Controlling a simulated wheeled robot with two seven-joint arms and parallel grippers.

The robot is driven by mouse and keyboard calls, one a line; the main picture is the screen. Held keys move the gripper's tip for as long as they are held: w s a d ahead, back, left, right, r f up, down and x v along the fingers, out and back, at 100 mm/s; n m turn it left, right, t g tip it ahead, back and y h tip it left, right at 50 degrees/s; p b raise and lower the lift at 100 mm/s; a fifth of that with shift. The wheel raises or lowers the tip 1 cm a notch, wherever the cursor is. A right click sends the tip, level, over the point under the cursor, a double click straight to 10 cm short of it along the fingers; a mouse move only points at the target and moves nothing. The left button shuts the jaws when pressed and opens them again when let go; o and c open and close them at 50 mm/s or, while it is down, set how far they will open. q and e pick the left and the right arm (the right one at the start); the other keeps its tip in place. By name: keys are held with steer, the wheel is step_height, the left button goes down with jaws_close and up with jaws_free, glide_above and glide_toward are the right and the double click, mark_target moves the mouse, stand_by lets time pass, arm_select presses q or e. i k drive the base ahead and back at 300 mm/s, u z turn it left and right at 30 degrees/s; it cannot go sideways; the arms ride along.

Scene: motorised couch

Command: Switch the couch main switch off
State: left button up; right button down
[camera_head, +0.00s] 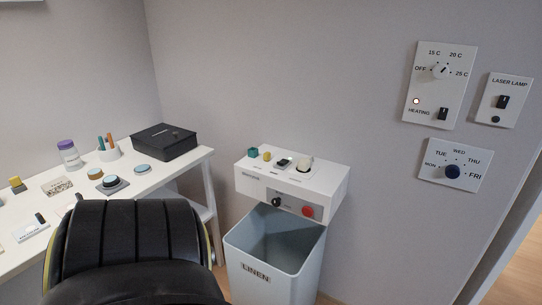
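A white control box (290,184) is on the wall in the middle of the view, above a bin. Its front face carries a dark knob or switch (277,203) and a red round button (308,211). Its top carries a green knob (253,153), a yellow knob (267,156), a black rocker-like switch (283,162) and a cream knob (304,164). The labels on the box are too small to read, so I cannot tell which is the couch main switch or its position. Neither of my grippers is in view.
A grey bin marked LINEN (256,272) stands below the box. A black padded seat (133,236) fills the lower left, before a white table (132,184) with a black case (165,142). Wall panels for heating (439,85), laser lamp (503,100) and weekdays (455,165) are at right.

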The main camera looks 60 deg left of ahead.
mark_target(282, 163)
steer(key=u, duration=2.75)
